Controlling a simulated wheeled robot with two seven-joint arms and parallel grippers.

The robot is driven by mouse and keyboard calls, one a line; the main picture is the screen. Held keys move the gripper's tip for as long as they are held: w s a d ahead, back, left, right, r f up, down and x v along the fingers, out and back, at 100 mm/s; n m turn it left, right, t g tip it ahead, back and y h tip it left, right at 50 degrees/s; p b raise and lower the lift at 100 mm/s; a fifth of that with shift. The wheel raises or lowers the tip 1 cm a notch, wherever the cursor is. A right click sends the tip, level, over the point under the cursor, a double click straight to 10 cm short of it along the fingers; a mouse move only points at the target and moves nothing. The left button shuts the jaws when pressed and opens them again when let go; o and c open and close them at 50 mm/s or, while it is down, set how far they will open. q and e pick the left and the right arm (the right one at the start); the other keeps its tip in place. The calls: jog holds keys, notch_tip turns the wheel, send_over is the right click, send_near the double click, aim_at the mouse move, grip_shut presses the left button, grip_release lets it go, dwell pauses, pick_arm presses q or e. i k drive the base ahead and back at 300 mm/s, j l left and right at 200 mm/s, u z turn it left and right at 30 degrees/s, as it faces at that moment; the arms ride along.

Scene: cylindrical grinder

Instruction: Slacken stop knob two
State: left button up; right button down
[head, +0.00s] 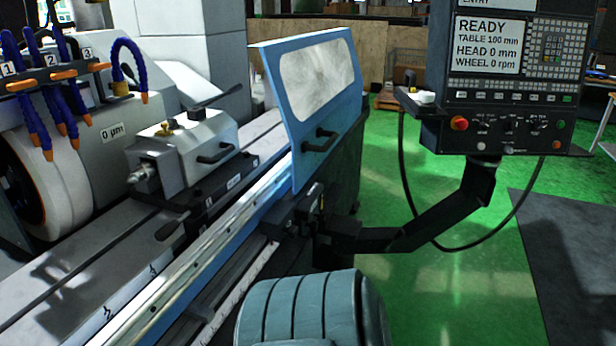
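No part marked as stop knob two can be made out in the head view. A dark lever or knob (172,229) sits on the grinder table (75,288), in front of the tailstock (190,150). I cannot tell whether it is a stop knob. Small dark fittings (317,195) sit at the front of the machine, below the blue guard door; their details are too small to read. Neither of my grippers is in view.
The blue guard door (305,95) with a window stands upright over the table. The control panel (510,75) reads READY and hangs on a dark arm (455,210) at the right. Numbered coolant nozzles (55,80) hang over the grinding wheel (65,180). Green floor (480,290) lies open.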

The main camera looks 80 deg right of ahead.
aim_at(293, 231)
jog(key=k+l+z, duration=0.1)
jog(key=z, duration=2.4)
